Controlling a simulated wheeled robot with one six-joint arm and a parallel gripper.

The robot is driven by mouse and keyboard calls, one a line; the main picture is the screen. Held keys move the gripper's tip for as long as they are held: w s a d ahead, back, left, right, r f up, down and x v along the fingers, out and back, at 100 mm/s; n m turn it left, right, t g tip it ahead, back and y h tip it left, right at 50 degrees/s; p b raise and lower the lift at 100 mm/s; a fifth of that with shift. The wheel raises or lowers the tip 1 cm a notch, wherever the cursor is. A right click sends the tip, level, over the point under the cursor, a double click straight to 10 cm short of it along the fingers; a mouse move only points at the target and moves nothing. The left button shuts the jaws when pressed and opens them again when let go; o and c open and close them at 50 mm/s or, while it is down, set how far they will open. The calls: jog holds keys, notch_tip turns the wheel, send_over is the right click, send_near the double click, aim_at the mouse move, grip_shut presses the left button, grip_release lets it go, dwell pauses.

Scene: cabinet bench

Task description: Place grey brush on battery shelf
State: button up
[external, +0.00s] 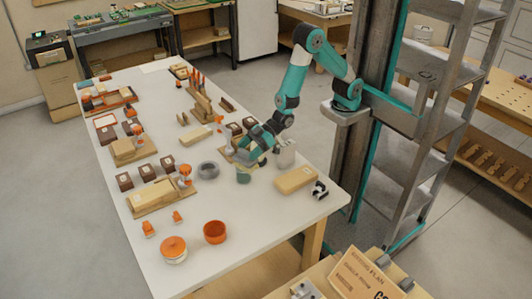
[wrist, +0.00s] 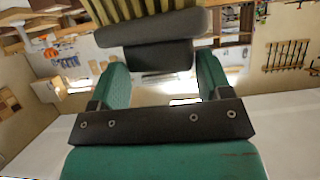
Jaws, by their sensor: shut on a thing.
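My gripper (external: 246,152) is low over the white table, near its right side. In the wrist view, its two green fingers (wrist: 160,68) stand either side of a dark grey block, part of the grey brush (wrist: 158,55). A wider dark grey part of the brush (wrist: 155,28) and pale yellow, striped bristles (wrist: 122,9) show beyond the fingertips. The gripper is shut on the brush. In the external view, the brush is too small and hidden to make out clearly. I cannot tell which thing is the battery shelf.
The white table (external: 245,232) holds several dark boxes, wooden trays and orange parts. A grey ring-shaped dish (external: 208,170), a tan block (external: 295,179) and a light grey cylinder (external: 285,155) are close to my gripper. A metal rack (external: 440,110) stands at right.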

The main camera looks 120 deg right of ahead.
jog(key=w+a+r+n+g+y+b, duration=0.1)
jog(key=w+a+r+n+y+b, duration=0.1)
jog(key=w+a+n+y+b, duration=0.55)
jog(key=a+r+n+g+y+b, duration=0.1)
jog(key=a+r+n+g+y, duration=0.3)
jog(key=a, duration=0.6)
jog(key=shift+s+a+r+n+g+b, duration=0.15)
jog(key=shift+s+r+n+g+b, duration=0.25)
jog(key=shift+r+n+g, duration=1)
jog(key=shift+r+m, duration=0.45)
jog(key=shift+r, duration=0.3)
notch_tip(320, 180, down, 20)
jog(key=shift+r, duration=0.2)
jog(key=shift+b, duration=0.3)
